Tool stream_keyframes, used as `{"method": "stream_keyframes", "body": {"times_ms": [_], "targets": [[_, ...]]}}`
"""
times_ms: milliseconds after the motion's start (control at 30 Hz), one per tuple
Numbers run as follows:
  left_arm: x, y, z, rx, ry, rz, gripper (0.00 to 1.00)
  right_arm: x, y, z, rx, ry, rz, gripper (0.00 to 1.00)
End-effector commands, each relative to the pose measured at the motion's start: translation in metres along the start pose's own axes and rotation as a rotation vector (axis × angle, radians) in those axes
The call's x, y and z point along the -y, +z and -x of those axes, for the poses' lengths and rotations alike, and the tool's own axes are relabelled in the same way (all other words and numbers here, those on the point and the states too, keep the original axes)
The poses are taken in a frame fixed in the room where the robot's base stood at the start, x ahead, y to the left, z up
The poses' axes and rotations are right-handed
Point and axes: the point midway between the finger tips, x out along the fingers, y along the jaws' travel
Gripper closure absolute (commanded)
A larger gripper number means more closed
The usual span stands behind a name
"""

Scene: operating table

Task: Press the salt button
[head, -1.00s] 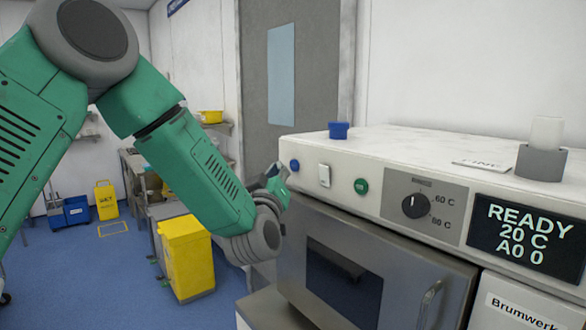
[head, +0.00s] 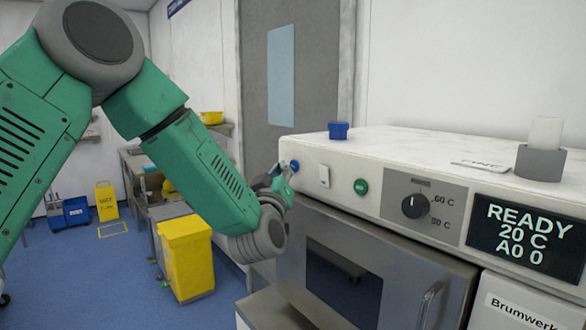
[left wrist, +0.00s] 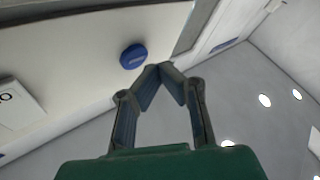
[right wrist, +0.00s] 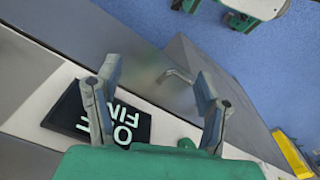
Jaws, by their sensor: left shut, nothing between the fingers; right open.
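A round blue button (head: 294,166) sits at the left end of the appliance's front panel. A blue button also shows in the left wrist view (left wrist: 133,56), with small lettering too blurred to read. My left gripper (head: 283,172) is shut and empty, close beside the blue button at its left. In the left wrist view my left fingertips (left wrist: 160,68) meet just right of and below the button; I cannot tell whether they touch it. My right gripper (right wrist: 160,82) shows only in its wrist view, open and empty.
The panel also carries a white switch (head: 324,176), a green button (head: 361,187), a temperature dial (head: 415,205) and a display (head: 527,235) reading READY. A blue knob (head: 338,130) and a grey holder (head: 540,162) stand on top. A yellow bin (head: 187,258) stands left.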

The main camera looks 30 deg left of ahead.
Motion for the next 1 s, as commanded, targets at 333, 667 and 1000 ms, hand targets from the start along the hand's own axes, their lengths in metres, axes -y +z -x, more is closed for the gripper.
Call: {"method": "stream_keyframes", "body": {"times_ms": [333, 667, 1000], "targets": [[-0.0006, 0.0000, 0.0002, 0.000, 0.000, 0.000, 1.00, -0.0001, 0.0000, 0.0000, 0.000, 0.000, 0.000, 0.37], [-0.0018, 0.0009, -0.0020, -0.001, 0.000, 0.000, 1.00, 0.0000, 0.0000, -0.0010, 0.000, 0.000, 0.000, 0.37], [-0.0046, 0.0023, -0.0051, 0.001, 0.000, 0.000, 1.00, 0.0000, 0.0001, -0.0018, 0.000, 0.000, 0.000, 0.37]]}}
